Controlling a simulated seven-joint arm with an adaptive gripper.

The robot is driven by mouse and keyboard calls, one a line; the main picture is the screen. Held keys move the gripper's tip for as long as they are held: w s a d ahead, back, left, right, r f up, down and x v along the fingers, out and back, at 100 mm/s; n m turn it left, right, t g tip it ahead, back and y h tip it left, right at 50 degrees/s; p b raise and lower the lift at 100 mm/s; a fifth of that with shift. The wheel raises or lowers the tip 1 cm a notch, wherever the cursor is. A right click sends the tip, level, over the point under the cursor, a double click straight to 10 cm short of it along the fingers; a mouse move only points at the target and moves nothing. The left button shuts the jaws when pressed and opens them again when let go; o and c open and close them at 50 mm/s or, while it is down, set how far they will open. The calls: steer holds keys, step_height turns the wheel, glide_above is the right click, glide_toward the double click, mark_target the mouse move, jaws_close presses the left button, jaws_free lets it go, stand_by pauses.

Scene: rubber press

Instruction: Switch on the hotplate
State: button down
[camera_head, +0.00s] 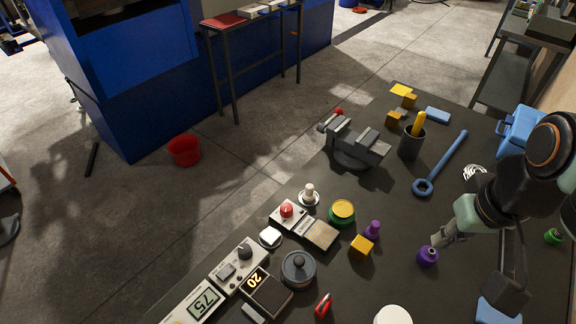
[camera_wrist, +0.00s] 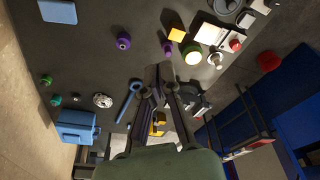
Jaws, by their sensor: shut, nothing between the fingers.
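Several bench devices stand at the lower left of the head view. One has a grey knob, a dark plate and a display reading 20 (camera_head: 268,290). Another has a red knob (camera_head: 287,210) and a tan plate (camera_head: 320,233); its red knob also shows in the wrist view (camera_wrist: 235,45). I cannot tell for certain which is the hotplate, or whether it is on. My gripper (camera_head: 437,242) is shut and empty, to the right of these devices and apart from them. Its fingers (camera_wrist: 158,70) point over the bench in the wrist view.
A purple round piece (camera_head: 427,257) lies by my fingertips in the head view. An orange cube (camera_head: 361,247), a purple knobbed piece (camera_head: 372,229) and a yellow-green jar (camera_head: 341,213) stand between gripper and devices. A vise (camera_head: 354,146) and blue wrench (camera_head: 441,162) lie farther back.

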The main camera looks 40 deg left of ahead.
steer(key=w+a+f+n, duration=0.2)
steer(key=w+a+n, duration=0.15)
steer(key=a, duration=0.85)
steer(key=n+g+h, duration=0.1)
steer(key=n+g, duration=0.3)
steer(key=n, duration=0.4)
glide_above(221, 276)
steer(key=w, duration=0.2)
step_height(221, 276, down, 15)
steer(key=shift+w+r+m, duration=0.1)
steer(key=shift+w+m, duration=0.1)
steer(key=shift+m, duration=0.05)
steer(key=f, duration=0.4)
steer(key=s+f, duration=0.1)
steer(key=f, duration=0.4)
steer(key=s+f, duration=0.1)
steer(key=f, duration=0.4)
steer(key=shift+r, duration=0.1)
